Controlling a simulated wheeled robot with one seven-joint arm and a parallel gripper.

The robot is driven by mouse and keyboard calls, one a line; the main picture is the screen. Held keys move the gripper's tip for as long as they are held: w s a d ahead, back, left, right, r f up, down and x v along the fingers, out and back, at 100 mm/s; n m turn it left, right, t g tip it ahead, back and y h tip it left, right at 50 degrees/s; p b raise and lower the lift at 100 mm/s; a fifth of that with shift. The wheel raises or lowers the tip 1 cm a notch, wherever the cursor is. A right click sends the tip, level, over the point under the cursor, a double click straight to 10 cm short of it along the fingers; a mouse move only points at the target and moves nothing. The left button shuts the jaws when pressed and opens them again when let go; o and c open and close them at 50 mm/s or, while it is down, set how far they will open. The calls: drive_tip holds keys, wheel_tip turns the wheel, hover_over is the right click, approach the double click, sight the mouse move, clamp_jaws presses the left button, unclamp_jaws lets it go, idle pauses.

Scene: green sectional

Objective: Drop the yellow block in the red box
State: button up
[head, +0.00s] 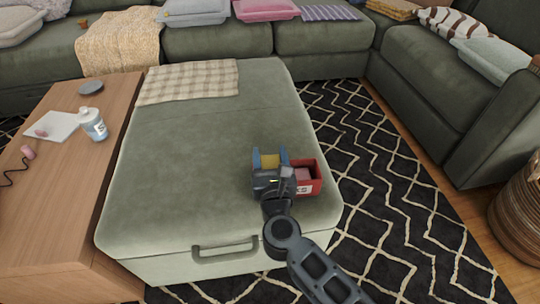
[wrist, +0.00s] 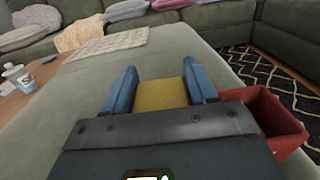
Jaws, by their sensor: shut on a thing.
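My gripper (head: 270,162) is shut on the yellow block (head: 269,161), with one blue finger on each side of it. In the wrist view the yellow block (wrist: 162,94) shows between the two blue fingers. The red box (head: 312,176) stands on the green ottoman just right of my gripper. In the wrist view the red box (wrist: 272,116) is at the right, beside the right finger, partly hidden by my gripper. The block is beside the box, not over its opening. I cannot tell how high the block is above the ottoman.
The green ottoman (head: 200,150) is mostly bare, with a checked cloth (head: 188,82) at its far left. A wooden table (head: 60,190) on the left holds a white bottle (head: 92,125). A green sectional sofa (head: 320,40) lies behind, and a patterned rug (head: 400,200) to the right.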

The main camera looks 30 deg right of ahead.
drive_tip(key=o, duration=1.2)
drive_tip(key=shift+c, duration=0.2)
drive_tip(key=shift+f, duration=0.1)
drive_tip(key=shift+s, duration=0.1)
drive_tip(key=v, duration=0.7)
drive_tip(key=shift+s+p, duration=0.25)
drive_tip(key=shift+p, duration=0.2)
drive_tip(key=shift+a, duration=0.1)
